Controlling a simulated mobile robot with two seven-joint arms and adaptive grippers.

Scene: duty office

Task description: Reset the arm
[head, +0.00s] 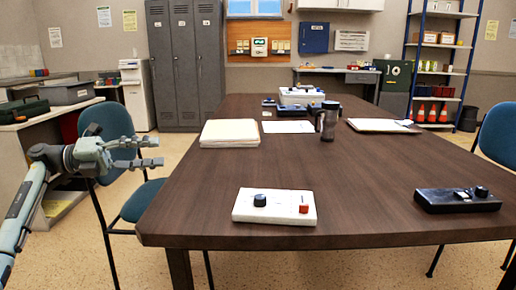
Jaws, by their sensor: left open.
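My left gripper (146,153) is at the left of the head view, beyond the table's left edge and in front of a blue chair. Its fingers point right and stand apart with nothing between them. My left arm comes in from the lower left edge. My right gripper is not in view.
A dark brown table (370,190) fills the middle. On it are a white control box (274,207), a black control box (457,200), a paper stack (230,133) and a dark mug (328,121). Blue chairs stand left (140,200) and right (498,135).

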